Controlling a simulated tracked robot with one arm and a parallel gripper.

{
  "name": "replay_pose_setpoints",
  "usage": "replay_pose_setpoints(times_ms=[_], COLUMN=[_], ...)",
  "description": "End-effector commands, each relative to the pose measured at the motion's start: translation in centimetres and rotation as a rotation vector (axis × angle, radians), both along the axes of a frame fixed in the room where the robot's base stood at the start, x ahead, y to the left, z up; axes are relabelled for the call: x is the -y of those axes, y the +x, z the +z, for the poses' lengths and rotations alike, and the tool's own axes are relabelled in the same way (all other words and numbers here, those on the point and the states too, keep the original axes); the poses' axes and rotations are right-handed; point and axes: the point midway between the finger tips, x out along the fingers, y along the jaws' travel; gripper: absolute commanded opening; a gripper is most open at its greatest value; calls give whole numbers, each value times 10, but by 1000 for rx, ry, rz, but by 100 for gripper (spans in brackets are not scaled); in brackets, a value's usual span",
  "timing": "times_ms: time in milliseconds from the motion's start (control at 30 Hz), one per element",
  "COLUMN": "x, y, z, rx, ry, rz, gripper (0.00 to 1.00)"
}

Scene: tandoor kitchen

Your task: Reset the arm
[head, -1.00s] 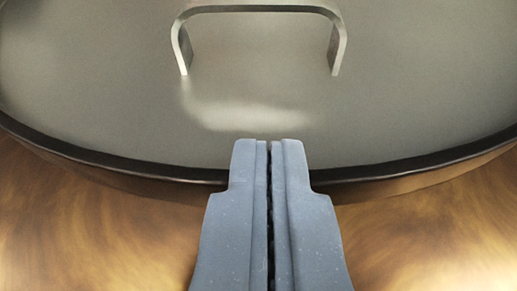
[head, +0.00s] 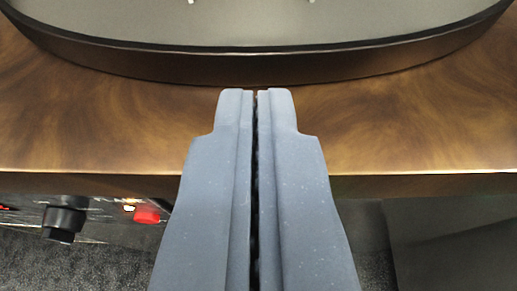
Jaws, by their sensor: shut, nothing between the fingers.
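My gripper (head: 256,92) fills the lower middle of the head view. Its two blue-grey fingers are shut with only a thin dark seam between them, and nothing is held. The fingertips show in front of the near rim of a round grey lid (head: 270,22) with a dark edge. Only the feet of the lid's metal handle (head: 311,2) show at the top edge of the picture. Whether the fingertips touch anything cannot be told.
The lid sits on a brown, burnished metal top (head: 110,110) with a straight front edge. Below that edge at left are a black knob (head: 63,219) and a red button (head: 147,215). A grey panel (head: 455,240) is at lower right; dark speckled floor (head: 40,265) shows at lower left.

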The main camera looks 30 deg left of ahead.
Motion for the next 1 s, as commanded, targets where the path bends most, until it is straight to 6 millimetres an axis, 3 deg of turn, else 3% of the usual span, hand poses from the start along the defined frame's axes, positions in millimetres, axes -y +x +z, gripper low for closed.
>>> replay_pose_setpoints(times_ms=[300,633,767,1000], x=[14,18,27,71], y=[-24,-25,-11,33], z=[-10,-3,25,125], rx=[5,-1,-2,9], ry=[3,14,23,42], rz=[-1,-7,-35,-136], gripper=[0,0,0,0])
